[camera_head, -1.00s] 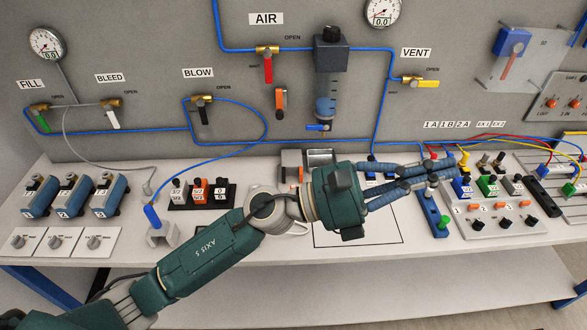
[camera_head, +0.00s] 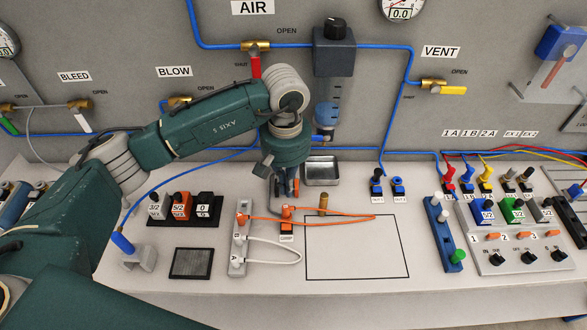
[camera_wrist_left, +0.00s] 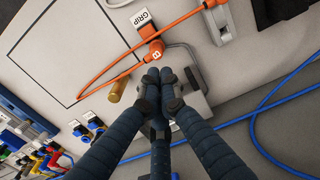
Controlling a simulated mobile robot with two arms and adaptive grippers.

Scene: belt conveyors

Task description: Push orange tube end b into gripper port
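The orange tube (camera_head: 340,215) loops from the grey tube rack (camera_head: 240,240) to the right and back to the gripper port. Its end b (camera_wrist_left: 157,50), an orange cap marked B, sits at the gripper port (camera_head: 287,227), beside the GRIP label (camera_wrist_left: 142,18). I cannot tell how deep it sits. My left gripper (camera_head: 287,193) points down just behind end b. In the left wrist view its fingers (camera_wrist_left: 158,76) are drawn together, their tips close to the cap, with nothing visible between them. Whether they touch it is unclear. My right gripper is out of view.
A brass post (camera_head: 323,203) stands just right of the port. A metal tray (camera_head: 322,171) lies behind it. A white tube (camera_head: 275,250) loops from the rack's front. The outlined square (camera_head: 355,255) to the right is mostly bare. A valve block (camera_head: 181,210) stands left.

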